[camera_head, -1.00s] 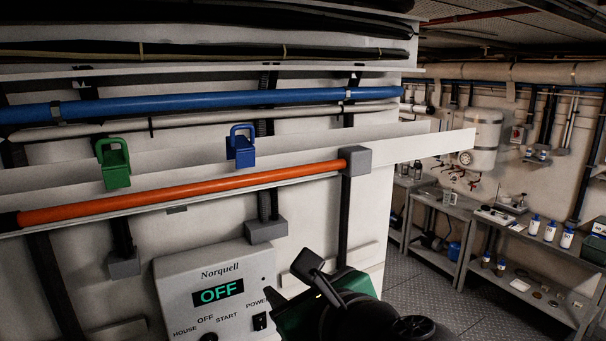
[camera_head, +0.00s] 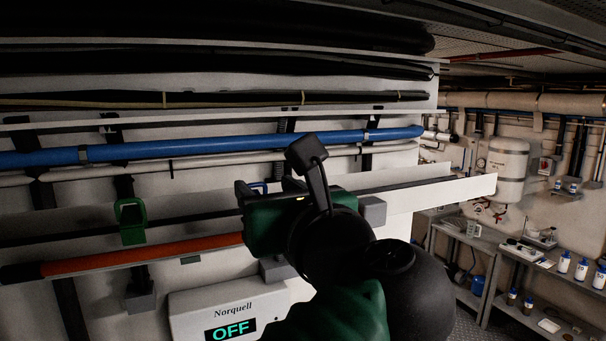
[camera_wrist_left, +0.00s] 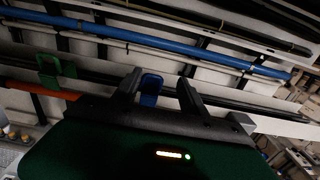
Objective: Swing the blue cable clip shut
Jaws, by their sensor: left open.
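In the left wrist view the blue clip (camera_wrist_left: 150,88) stands between the two dark fingers of my left gripper (camera_wrist_left: 160,78). The fingers are apart, and the clip is nearer the left one. I cannot tell whether they touch it, or how far its loop is swung. My right gripper is not in view.
A green clip (camera_head: 132,232) hangs on the same rail to the left. An orange pipe (camera_head: 150,256) runs below the rail and a blue pipe (camera_head: 210,144) above. The Norquell box (camera_head: 228,312), reading OFF, is below. Shelves (camera_head: 515,270) stand at the right.

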